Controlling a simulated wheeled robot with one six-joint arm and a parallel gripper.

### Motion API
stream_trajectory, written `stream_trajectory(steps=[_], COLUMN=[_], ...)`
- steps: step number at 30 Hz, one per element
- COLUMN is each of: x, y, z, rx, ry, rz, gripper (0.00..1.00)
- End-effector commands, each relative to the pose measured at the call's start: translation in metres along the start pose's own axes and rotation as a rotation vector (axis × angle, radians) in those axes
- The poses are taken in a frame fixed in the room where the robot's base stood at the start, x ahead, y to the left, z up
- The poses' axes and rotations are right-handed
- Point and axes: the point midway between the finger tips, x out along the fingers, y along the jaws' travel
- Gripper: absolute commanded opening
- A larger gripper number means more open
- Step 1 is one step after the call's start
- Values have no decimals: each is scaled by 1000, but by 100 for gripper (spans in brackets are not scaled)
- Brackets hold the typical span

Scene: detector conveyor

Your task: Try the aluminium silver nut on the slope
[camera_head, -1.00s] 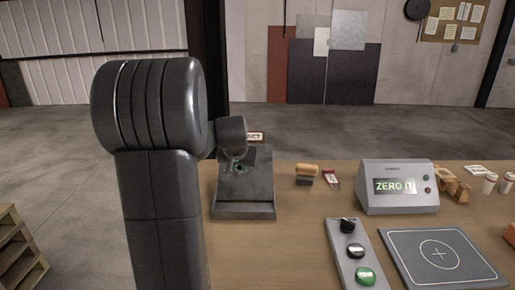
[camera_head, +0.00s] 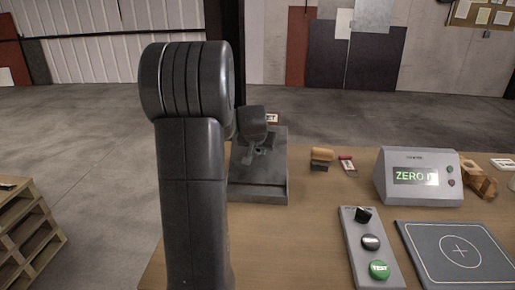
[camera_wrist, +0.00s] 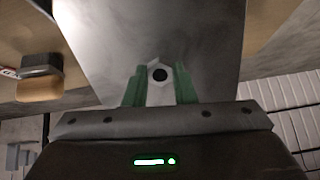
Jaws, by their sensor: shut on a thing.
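The silver nut (camera_wrist: 160,74), with a dark round hole, sits between the green fingers of my gripper (camera_wrist: 160,88) in the wrist view. My gripper is shut on it. The grey slope (camera_wrist: 205,35) fills the picture behind the nut. In the head view the slope (camera_head: 257,189) stands at the left of the table, and my gripper (camera_head: 255,155) is over its upper part. The nut is too small to make out there, and my arm hides part of the slope's left side. I cannot tell whether the nut touches the slope.
A display box (camera_head: 418,178) reading "ZERO" stands at the right. In front are a button panel (camera_head: 371,258) with a green TEST button and a square plate (camera_head: 455,255). A wooden-handled block (camera_head: 321,158) lies right of the slope. Bare table lies between the slope and the panel.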

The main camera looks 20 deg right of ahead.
Motion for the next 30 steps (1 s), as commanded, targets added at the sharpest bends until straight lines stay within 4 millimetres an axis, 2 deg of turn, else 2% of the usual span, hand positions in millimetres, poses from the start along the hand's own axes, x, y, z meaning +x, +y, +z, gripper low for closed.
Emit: stream_trajectory(steps=[13, 14, 16, 18, 26, 30], x=[6, 6, 6, 6, 6, -2], y=[0, 0, 0, 0, 0, 0], z=[0, 0, 0, 0, 0, -1], rx=[0, 0, 0, 0, 0, 0], ry=[0, 0, 0, 0, 0, 2], rz=[0, 0, 0, 0, 0, -1], gripper=[2, 26, 39, 49, 49, 49])
